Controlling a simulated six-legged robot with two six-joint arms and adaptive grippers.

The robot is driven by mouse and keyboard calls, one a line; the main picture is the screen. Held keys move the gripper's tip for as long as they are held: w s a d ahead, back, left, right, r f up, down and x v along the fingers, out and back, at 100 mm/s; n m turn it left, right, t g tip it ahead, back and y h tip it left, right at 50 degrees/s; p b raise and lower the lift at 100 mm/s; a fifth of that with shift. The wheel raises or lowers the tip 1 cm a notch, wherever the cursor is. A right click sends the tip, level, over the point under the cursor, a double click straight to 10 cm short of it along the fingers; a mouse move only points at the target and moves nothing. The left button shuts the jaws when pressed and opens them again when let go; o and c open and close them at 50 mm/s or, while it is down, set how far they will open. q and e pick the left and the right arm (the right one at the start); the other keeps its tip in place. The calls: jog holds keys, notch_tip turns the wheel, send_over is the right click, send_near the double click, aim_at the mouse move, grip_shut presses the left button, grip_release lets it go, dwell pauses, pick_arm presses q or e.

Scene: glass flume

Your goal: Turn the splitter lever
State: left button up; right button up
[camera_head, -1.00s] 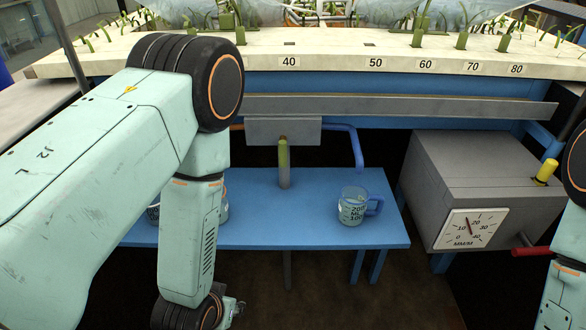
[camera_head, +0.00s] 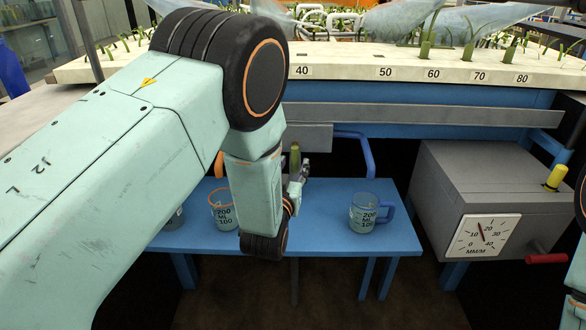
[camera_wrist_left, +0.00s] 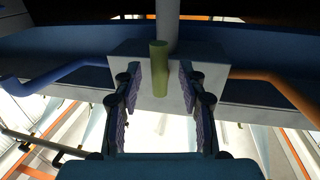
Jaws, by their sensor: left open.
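The splitter lever (camera_head: 295,156), with a yellow-green grip, hangs in front of the grey splitter box (camera_head: 318,135). In the left wrist view the lever (camera_wrist_left: 159,68) appears between the two finger pads, with the box (camera_wrist_left: 212,75) behind it. My left gripper (camera_head: 303,176) is open beside the lever in the head view, its fingers partly hidden by my own wrist. In the left wrist view the open fingers (camera_wrist_left: 159,84) stand either side of the lever with gaps; contact does not show. My right gripper is out of view.
A blue pipe (camera_head: 367,155) bends down from the box. An orange-rimmed jug (camera_head: 221,210) and a blue-handled jug (camera_head: 364,213) stand on the blue table (camera_head: 325,239). A grey cabinet (camera_head: 490,190) with a dial (camera_head: 483,236) and red handle (camera_head: 546,259) stands right.

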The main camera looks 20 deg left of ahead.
pick_arm(q)
jog(key=shift+w+r, duration=0.15)
jog(key=shift+w, duration=0.5)
jog(key=shift+w, duration=0.1)
jog(key=shift+c, duration=0.3)
grip_shut()
